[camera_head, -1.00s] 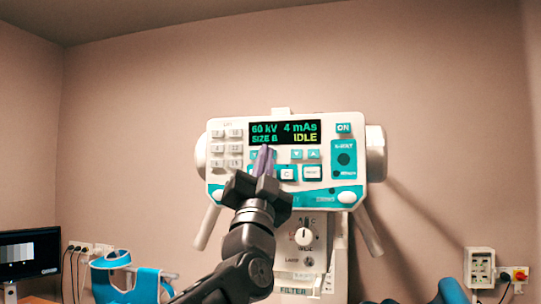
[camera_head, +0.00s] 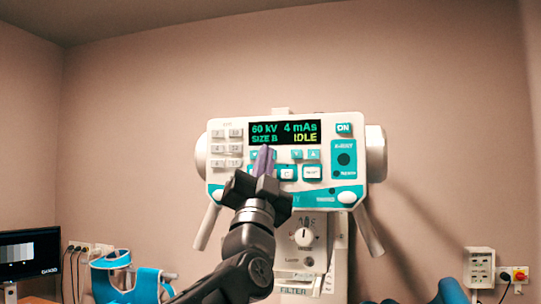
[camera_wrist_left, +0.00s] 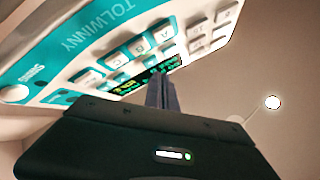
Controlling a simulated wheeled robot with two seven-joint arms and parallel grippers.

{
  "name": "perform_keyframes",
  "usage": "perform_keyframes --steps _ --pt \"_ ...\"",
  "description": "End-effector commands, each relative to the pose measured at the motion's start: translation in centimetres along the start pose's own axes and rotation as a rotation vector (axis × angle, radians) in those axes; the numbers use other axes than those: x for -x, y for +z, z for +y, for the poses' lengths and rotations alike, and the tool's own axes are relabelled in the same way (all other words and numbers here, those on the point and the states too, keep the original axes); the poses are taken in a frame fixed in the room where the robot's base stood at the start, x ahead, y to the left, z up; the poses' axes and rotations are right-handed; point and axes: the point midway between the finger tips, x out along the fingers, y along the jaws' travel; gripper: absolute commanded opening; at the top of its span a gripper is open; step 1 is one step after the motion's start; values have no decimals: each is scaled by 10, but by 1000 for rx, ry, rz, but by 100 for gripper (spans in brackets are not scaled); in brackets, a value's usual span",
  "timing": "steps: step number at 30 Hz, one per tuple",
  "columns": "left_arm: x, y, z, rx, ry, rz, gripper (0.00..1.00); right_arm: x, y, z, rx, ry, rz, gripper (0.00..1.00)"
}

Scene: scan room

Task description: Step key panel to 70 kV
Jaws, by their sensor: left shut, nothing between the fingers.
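The key panel (camera_head: 220,178) is a white and teal control box on a stand. Its display (camera_head: 285,132) reads 60 kV, 4 mAs, SIZE B, IDLE. Small arrow keys sit under the display; a down-arrow key (camera_head: 254,155) shows just left of my fingers, and the key beside it is hidden behind them. My left gripper (camera_head: 264,153) is shut and empty, its fingertips just below the kV readout; I cannot tell whether they touch a key. In the left wrist view the shut fingers (camera_wrist_left: 161,92) reach toward the panel near the display (camera_wrist_left: 150,75). My right gripper is not in view.
White keys (camera_head: 227,148) fill the panel's left side, and a teal section (camera_head: 344,160) its right. A knob unit (camera_head: 303,237) hangs below. A monitor (camera_head: 30,252) and blue-white frame (camera_head: 125,277) stand at lower left. A wall box (camera_head: 480,268) is at right.

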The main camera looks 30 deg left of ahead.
Motion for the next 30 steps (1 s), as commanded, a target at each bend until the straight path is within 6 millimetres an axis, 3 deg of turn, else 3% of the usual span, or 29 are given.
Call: perform_keyframes --steps 30 --pt "-8 5 5 0 0 0 0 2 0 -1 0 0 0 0"
